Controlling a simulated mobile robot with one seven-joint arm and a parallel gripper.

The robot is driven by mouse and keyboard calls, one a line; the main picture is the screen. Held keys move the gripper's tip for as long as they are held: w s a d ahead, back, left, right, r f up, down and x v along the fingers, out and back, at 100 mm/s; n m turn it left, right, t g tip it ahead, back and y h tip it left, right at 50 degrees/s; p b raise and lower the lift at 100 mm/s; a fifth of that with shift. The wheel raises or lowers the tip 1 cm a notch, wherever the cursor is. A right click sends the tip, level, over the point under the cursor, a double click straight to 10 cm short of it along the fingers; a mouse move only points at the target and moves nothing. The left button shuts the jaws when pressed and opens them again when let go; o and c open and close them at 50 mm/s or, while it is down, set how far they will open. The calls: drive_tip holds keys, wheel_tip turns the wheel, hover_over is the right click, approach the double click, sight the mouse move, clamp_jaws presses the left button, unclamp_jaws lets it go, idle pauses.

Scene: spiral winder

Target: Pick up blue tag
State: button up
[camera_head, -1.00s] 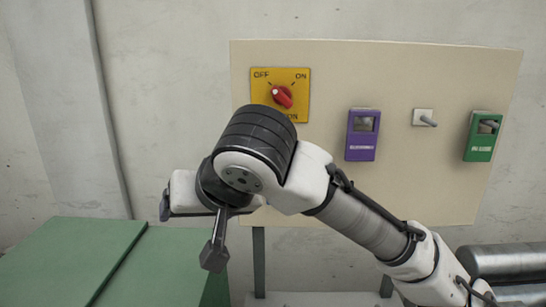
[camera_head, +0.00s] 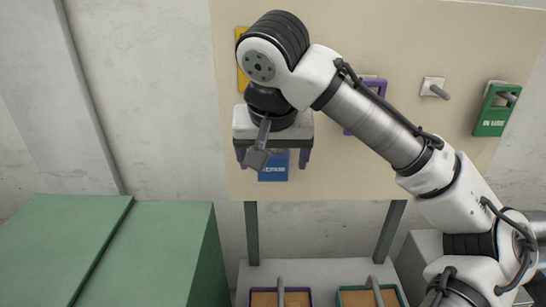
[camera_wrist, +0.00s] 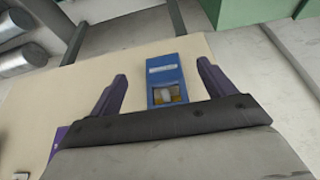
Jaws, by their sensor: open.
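The blue tag (camera_head: 273,170) hangs on the beige board, low at its left part. In the head view its upper part is hidden behind my gripper. In the wrist view the blue tag (camera_wrist: 165,73) shows a pale label and a window with a light peg-like end inside. My gripper (camera_head: 272,158) is open with its fingers pointing at the board. In the wrist view its two purple fingers (camera_wrist: 163,70) stand on either side of the tag, with gaps on both sides. I cannot tell how far the fingertips are from the board.
A yellow switch plate (camera_head: 241,60) is mostly hidden behind my arm. A purple tag (camera_head: 378,87), an empty peg (camera_head: 437,90) and a green tag (camera_head: 492,115) are to the right on the board. Green cabinets (camera_head: 110,250) stand at left. Framed trays (camera_head: 295,297) are below.

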sight(273, 155)
drive_tip(key=w+p, duration=0.1)
drive_tip(key=w, duration=0.3)
drive_tip(key=shift+w+r, duration=0.1)
drive_tip(key=shift+w, duration=0.2)
drive_tip(key=shift+s+p+x, duration=0.2)
drive_tip(key=shift+p+x, duration=0.55)
drive_tip(key=shift+x, duration=0.4)
drive_tip(key=shift+w+f, duration=0.15)
drive_tip(key=shift+f, duration=0.3)
drive_tip(key=shift+c, duration=0.3)
drive_tip(key=c, duration=1)
drive_tip(key=shift+r, duration=0.1)
drive_tip(key=shift+r+b, duration=0.5)
drive_tip(key=shift+r, duration=0.05)
drive_tip(key=s+b, duration=0.4)
drive_tip(key=s, duration=1.4)
drive_tip(key=shift+r, duration=0.1)
